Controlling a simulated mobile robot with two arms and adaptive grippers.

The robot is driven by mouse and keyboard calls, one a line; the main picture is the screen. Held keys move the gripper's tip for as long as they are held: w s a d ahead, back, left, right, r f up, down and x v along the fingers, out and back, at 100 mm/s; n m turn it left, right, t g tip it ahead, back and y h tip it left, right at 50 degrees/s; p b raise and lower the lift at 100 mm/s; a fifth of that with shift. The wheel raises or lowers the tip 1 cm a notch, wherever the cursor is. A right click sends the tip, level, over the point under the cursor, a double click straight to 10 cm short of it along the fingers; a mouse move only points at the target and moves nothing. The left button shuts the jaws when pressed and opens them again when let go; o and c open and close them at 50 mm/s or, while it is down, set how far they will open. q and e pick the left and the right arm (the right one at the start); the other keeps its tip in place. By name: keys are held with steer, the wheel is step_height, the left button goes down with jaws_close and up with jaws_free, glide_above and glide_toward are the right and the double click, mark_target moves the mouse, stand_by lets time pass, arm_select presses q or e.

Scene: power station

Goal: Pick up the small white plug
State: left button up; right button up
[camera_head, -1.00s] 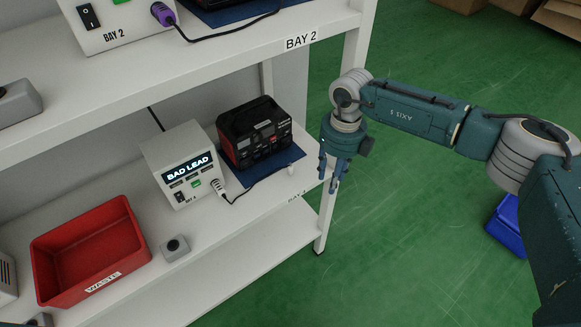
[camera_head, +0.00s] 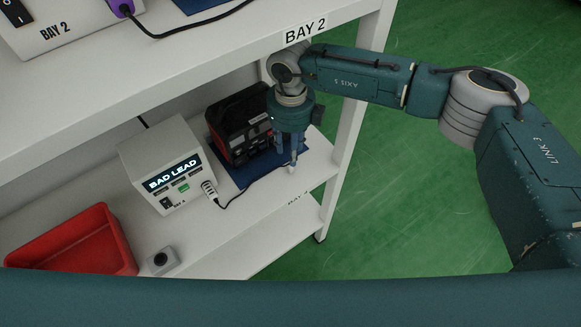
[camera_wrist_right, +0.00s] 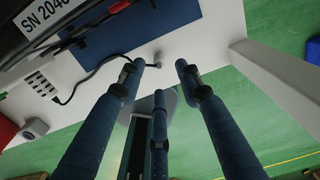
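The small white plug (camera_head: 291,169) lies at the free end of a black cable on the lower shelf, near its front right edge. It also shows in the right wrist view (camera_wrist_right: 156,59), lying just beyond the fingertips. My right gripper (camera_head: 287,160) points down at the shelf above the plug. In the right wrist view its three fingers (camera_wrist_right: 160,74) are spread apart with nothing between them. My left gripper is not in view.
A black and red battery unit (camera_head: 236,122) stands on a blue mat (camera_head: 240,176) beside my right gripper. A white shelf post (camera_head: 352,125) stands to the right. A red bin (camera_head: 85,245) and a grey button box (camera_head: 163,261) are left.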

mark_target(291, 168)
steer(key=shift+f, duration=0.85)
steer(key=shift+w+f, duration=0.1)
steer(key=shift+f, duration=0.15)
steer(key=f+b, duration=0.1)
steer(key=f, duration=0.1)
steer(key=f+b, duration=0.1)
steer(key=f, duration=0.1)
steer(key=shift+s+f, duration=0.2)
steer(key=shift+f, duration=0.3)
steer(key=shift+w, duration=0.1)
steer(key=shift+c, duration=0.8)
steer(key=shift+r, duration=0.1)
steer(key=c, duration=0.7)
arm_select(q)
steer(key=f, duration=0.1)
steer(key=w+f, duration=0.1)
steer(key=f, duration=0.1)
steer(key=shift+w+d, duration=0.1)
arm_select(e)
jaws_close()
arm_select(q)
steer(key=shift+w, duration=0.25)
